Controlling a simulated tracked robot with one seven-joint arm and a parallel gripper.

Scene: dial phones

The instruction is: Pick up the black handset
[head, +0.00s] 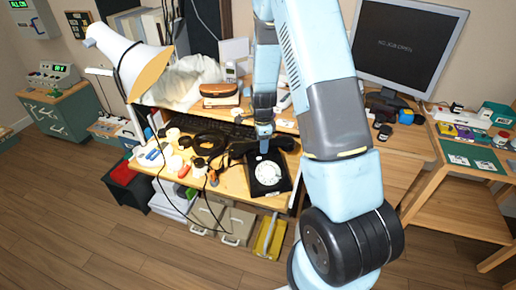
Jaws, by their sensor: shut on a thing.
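The black dial phone (279,186) with a pale round dial stands near the front edge of the wooden desk, in the middle of the head view. The black handset (239,149) lies across the back of the phone, roughly sideways. My gripper (264,143) reaches down from above and is shut on the middle of the handset. The fingertips are small here and partly merge with the dark handset. I cannot tell whether the handset is clear of the phone.
White lamp (125,55), left; black keyboard (212,127) behind the phone; brown case (220,90) farther back. Small jars, tools and a coiled black cable (208,143) crowd the desk left of the phone. A monitor (405,45) stands back right. Open floor lies in front.

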